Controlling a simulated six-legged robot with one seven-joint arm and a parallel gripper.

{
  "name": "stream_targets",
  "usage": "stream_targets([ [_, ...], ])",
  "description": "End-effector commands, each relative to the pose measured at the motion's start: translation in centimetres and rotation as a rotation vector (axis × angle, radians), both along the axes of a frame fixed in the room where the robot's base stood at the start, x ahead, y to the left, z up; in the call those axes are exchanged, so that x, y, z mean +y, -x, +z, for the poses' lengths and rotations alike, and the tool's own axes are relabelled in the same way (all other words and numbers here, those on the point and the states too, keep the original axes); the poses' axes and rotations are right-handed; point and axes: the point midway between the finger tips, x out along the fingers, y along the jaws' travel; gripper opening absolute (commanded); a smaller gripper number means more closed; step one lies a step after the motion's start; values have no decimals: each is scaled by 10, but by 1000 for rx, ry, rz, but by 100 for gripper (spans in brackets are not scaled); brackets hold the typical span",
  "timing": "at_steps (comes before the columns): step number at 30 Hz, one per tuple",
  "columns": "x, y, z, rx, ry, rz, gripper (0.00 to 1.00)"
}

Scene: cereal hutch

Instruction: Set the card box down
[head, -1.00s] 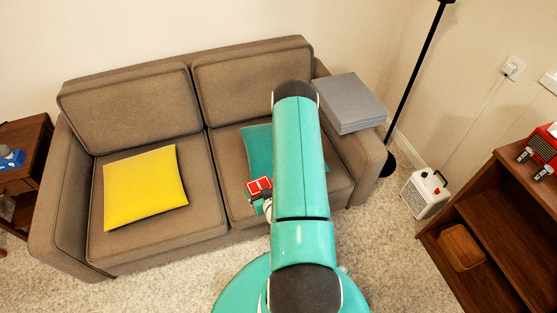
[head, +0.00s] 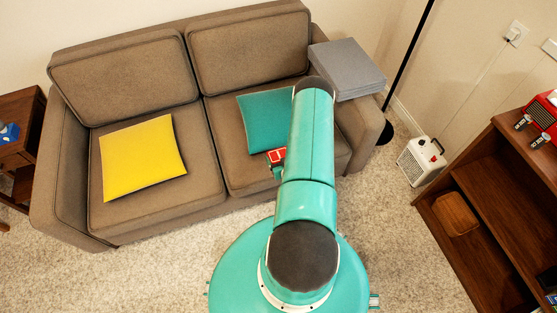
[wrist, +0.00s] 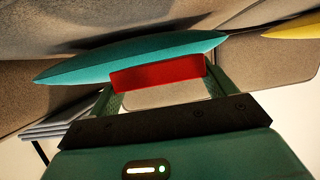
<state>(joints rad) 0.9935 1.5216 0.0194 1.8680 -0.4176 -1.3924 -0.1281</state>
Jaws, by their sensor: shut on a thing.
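The card box is red; in the head view the card box (head: 276,156) shows just left of my arm, in front of the teal cushion on the sofa's right seat. In the wrist view the card box (wrist: 157,76) sits between the two green fingers of my gripper (wrist: 160,84), which is shut on it. The teal cushion (wrist: 120,58) lies just beyond the box in the wrist view. In the head view my arm hides most of my gripper. I cannot tell whether the box touches the cushion or seat.
The brown sofa (head: 160,80) has a yellow cushion (head: 142,157) on its left seat. A grey folded stack (head: 346,68) lies on the right armrest. A white heater (head: 421,160) and a wooden hutch (head: 490,190) stand at the right. A side table (head: 18,150) is at the left. Carpet lies in front.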

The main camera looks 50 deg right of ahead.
Motion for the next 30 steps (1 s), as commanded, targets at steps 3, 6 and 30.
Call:
stream_targets([
  [3,-8,-12,-17,-3,2,0,55],
  [6,-11,-17,-24,-1,1,0,55],
  [30,-14,-22,-66,-1,1,0,55],
])
